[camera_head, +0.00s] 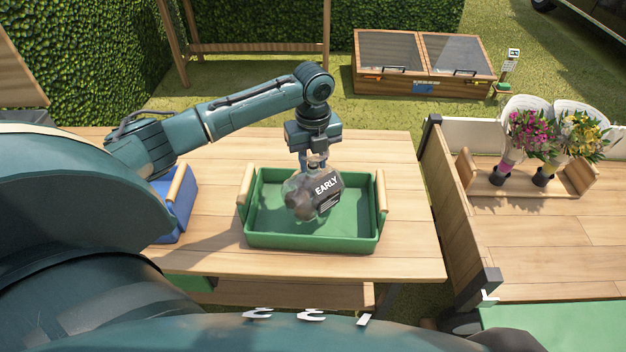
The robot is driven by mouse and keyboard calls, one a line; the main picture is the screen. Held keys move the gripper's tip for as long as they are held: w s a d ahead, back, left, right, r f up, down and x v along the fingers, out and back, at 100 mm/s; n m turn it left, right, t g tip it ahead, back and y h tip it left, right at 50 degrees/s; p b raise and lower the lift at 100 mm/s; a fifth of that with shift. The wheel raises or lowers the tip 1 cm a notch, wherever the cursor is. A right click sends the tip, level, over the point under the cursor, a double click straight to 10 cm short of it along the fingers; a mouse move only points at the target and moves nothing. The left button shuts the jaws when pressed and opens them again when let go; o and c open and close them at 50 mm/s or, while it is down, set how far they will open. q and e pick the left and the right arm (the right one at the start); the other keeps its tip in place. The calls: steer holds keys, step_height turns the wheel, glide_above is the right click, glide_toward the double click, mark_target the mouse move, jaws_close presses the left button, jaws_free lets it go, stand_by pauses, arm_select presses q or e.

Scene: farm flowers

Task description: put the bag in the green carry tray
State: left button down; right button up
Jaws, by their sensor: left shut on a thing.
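The bag (318,195) is a clear bag with dark contents and a black label reading "EARLY". My left gripper (313,160) is shut on the top of the bag and points down. The bag hangs over the inside of the green carry tray (270,240), in front of its green floor. I cannot tell whether the bag touches the tray floor. The tray has wooden handles at its left and right ends and stands on the wooden table. My right gripper is not in view.
A blue tray (180,205) stands left on the wooden table (408,230). To the right, a wooden cart bed (530,235) holds a wooden carrier (515,185) with wrapped flowers (555,135). A cold frame (425,65) stands behind. The table is clear right of the green tray.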

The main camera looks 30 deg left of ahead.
mark_target(313, 176)
arm_select(q)
steer(key=shift+f, duration=2.6)
steer(key=c, duration=1.1)
jaws_free()
steer(key=shift+f, duration=0.15)
